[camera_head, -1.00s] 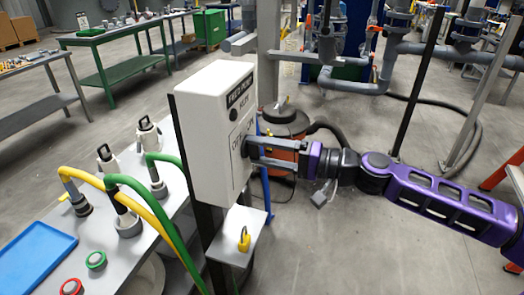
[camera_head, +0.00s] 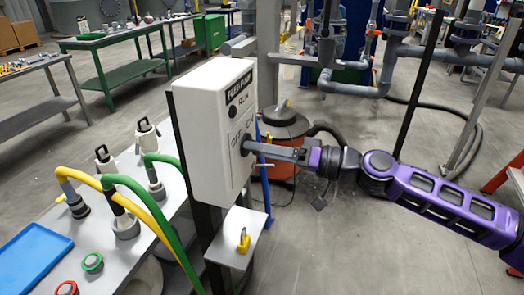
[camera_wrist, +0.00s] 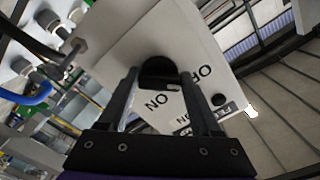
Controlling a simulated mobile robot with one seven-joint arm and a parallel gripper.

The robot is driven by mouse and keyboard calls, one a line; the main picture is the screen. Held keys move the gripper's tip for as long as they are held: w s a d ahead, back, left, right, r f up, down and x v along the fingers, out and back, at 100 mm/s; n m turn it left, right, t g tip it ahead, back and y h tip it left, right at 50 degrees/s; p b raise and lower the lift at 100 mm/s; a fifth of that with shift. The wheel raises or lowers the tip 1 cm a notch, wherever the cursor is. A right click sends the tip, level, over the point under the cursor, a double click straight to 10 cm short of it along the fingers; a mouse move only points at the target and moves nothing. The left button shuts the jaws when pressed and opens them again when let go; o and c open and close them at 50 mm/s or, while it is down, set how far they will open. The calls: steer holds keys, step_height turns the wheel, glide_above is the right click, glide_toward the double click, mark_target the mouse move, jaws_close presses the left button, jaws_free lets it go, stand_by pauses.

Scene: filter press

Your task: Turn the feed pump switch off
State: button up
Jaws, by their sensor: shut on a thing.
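The feed pump box (camera_head: 215,130) is a white panel on a dark post, with a "FEED PUMP" label, a small dark round spot below it, and OFF and ON lettering around a black rotary switch (camera_head: 245,145). My gripper (camera_head: 256,148) reaches in from the right, its fingers at the switch. In the wrist view the black switch (camera_wrist: 158,68) sits between the two fingertips, and my gripper (camera_wrist: 160,82) is shut on it. The panel looks tilted there, with ON near the fingers and OFF to the right. The fingers partly hide the switch, so its exact pointing is unclear.
A small shelf (camera_head: 236,252) below the box holds a yellow padlock (camera_head: 243,240). To the left is a bench with yellow and green hoses (camera_head: 150,213), a blue tray (camera_head: 32,257) and push buttons. An orange drum (camera_head: 285,130) stands behind the gripper.

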stand_by(0.3)
steer(key=o, duration=1.4)
steer(key=shift+d, duration=0.1)
steer(key=p+v, duration=0.1)
steer(key=v, duration=1.6)
steer(key=shift+s+d, duration=0.1)
